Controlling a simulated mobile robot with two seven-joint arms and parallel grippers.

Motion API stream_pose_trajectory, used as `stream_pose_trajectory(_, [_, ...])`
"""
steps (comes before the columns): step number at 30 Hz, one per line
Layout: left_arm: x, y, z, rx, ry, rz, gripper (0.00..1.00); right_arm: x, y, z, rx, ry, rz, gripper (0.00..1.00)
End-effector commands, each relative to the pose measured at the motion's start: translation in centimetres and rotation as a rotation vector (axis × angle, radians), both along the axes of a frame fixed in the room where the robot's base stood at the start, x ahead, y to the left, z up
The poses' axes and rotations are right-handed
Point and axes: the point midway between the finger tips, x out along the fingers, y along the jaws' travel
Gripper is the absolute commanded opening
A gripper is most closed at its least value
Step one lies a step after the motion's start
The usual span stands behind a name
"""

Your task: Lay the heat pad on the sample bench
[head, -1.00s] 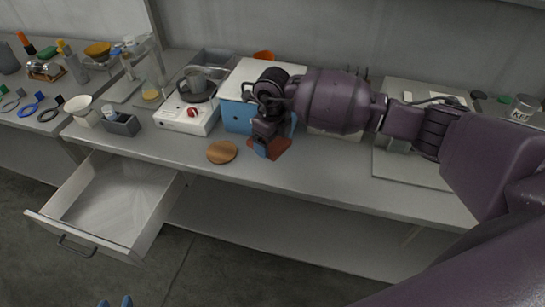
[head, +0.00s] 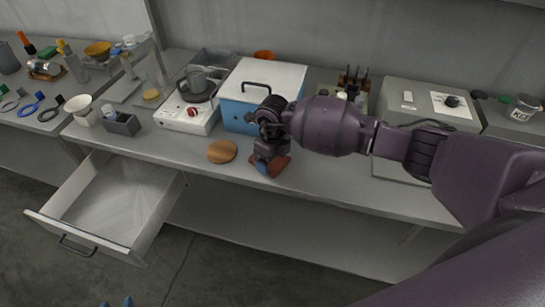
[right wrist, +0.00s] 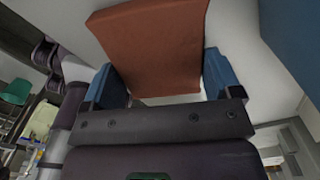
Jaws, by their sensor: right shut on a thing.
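The heat pad, a flat reddish-brown square (right wrist: 155,48), is between the blue fingers of my right gripper (right wrist: 162,82) in the right wrist view. In the head view the pad (head: 281,164) shows partly behind my right gripper (head: 268,164), over the front of the grey sample bench (head: 330,180). The gripper is shut on the pad's near edge. I cannot tell whether the pad touches the bench top. Only the two blue fingertips of my left gripper (head: 116,303) show at the bottom edge, apart with nothing visible between them.
A blue box with a white lid (head: 262,85) stands behind my right gripper. A round brown disc (head: 222,151) lies to its left. A white hotplate (head: 188,117) carries a pot. A grey instrument (head: 400,95) stands right. An open drawer (head: 110,205) juts out at left front.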

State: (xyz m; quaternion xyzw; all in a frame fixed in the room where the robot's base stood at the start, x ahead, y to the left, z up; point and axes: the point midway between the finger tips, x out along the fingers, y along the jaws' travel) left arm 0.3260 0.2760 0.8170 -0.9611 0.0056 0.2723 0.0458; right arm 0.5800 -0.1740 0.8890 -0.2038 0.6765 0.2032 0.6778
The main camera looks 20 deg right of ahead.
Motion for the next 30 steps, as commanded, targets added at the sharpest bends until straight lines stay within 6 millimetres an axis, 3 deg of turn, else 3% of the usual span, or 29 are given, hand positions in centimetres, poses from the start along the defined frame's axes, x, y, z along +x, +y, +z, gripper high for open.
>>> stream_pose_trajectory(3, [0.1,0.0,-0.3,-0.001,-0.001,-0.001,0.43,0.0,0.0,-0.4,0.000,0.000,0.000,0.61])
stream_pose_trajectory(4, [0.1,0.0,-0.2,-0.001,-0.002,-0.001,0.43,0.0,0.0,-0.3,0.000,0.000,0.000,0.89])
stream_pose_trajectory(6, [0.2,0.0,-0.1,0.000,-0.003,-0.002,0.43,0.0,0.0,-0.3,0.000,0.000,0.000,0.99])
stream_pose_trajectory(17, [0.3,-0.1,0.3,0.000,-0.006,-0.002,0.43,0.0,0.0,0.4,0.000,-0.001,0.000,1.00])
stream_pose_trajectory(30, [-0.1,0.0,0.1,0.001,0.002,0.001,0.43,0.1,0.0,8.0,-0.001,-0.003,0.001,1.00])
